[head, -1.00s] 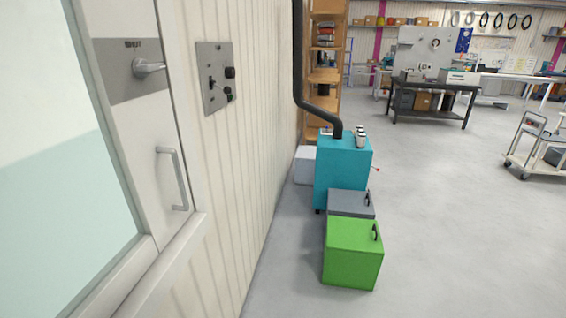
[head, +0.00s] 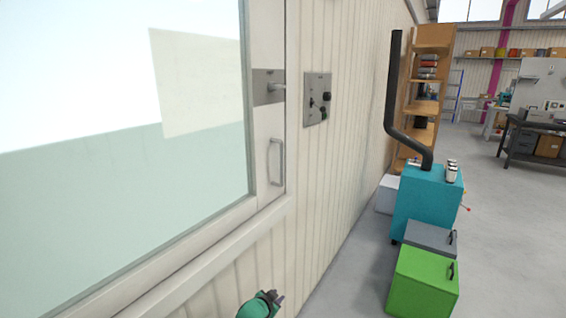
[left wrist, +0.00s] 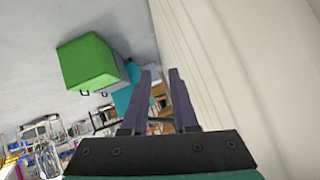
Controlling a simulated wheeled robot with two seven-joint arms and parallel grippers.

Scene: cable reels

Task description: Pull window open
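The window (head: 120,190) fills the left of the head view, with a large pane in a white frame (head: 268,140). A grey vertical bar handle (head: 276,162) sits on the frame's right upright. Above it, a small metal latch lever (head: 277,87) points sideways on a grey plate (head: 262,92). My left gripper (head: 277,297) is at the bottom edge of the head view, below the window and apart from the handle. In the left wrist view its two dark fingers (left wrist: 161,72) stand apart with nothing between them. The right gripper is not in view.
A grey switch panel (head: 317,98) is on the wall right of the window. A teal cabinet (head: 425,205) with a black pipe, a grey box (head: 432,237) and a green box (head: 423,283) stand along the wall. The floor to their right is clear.

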